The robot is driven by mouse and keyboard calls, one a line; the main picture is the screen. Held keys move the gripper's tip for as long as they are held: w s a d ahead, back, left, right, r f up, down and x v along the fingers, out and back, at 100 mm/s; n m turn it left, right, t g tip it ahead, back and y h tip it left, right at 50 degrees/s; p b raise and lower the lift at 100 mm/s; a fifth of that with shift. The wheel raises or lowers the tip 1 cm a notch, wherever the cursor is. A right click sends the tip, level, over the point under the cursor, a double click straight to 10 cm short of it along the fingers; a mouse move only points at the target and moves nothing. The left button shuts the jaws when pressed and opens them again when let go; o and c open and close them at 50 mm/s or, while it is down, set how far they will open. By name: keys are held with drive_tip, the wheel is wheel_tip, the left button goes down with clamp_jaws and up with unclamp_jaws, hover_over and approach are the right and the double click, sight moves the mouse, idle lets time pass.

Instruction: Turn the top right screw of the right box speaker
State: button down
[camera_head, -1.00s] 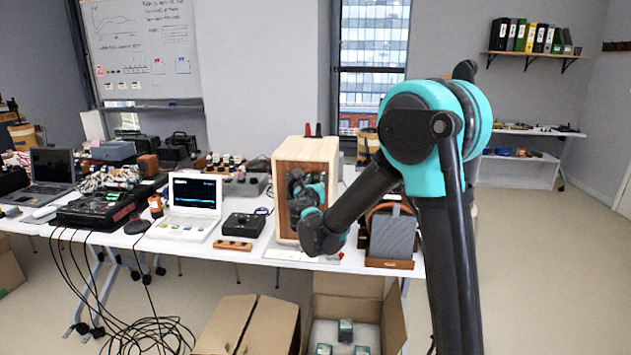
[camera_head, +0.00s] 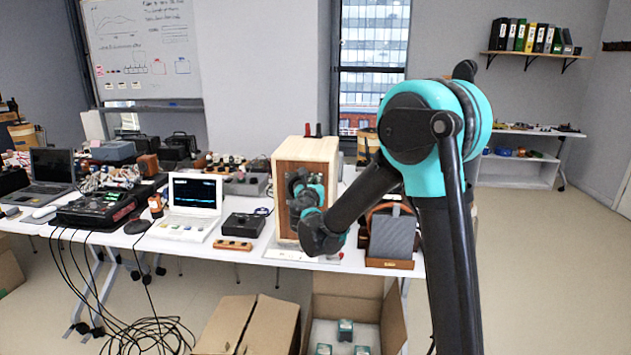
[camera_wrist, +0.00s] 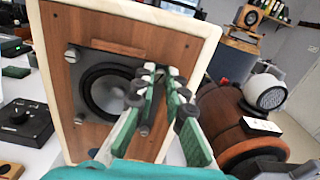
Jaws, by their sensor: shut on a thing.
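The box speaker (camera_head: 309,150) has a pale wood case and a brown front, and it stands on the white table. In the wrist view its front (camera_wrist: 185,45) shows a dark round driver (camera_wrist: 105,92) with screws at the corners. The top left screw (camera_wrist: 72,54) and bottom left screw (camera_wrist: 80,118) show clearly. My gripper (camera_wrist: 161,75), with green fingers, reaches the driver's top right corner and is shut there on the top right screw. The fingertips hide that screw. In the head view my gripper (camera_head: 305,194) is at the speaker front, partly covered by my arm.
Close to the right of the speaker stand a brown rounded wooden thing (camera_wrist: 222,115) and a white ball-shaped thing (camera_wrist: 265,92). A black box (camera_head: 243,225) and a white laptop (camera_head: 192,205) are to its left.

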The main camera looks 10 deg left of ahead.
drive_tip(key=m, duration=0.4)
drive_tip(key=shift+m, duration=0.3)
drive_tip(key=m, duration=0.4)
drive_tip(key=shift+m, duration=0.3)
drive_tip(key=m, duration=0.4)
drive_tip(key=shift+m, duration=0.3)
drive_tip(key=m, duration=0.4)
drive_tip(key=shift+m, duration=8.9)
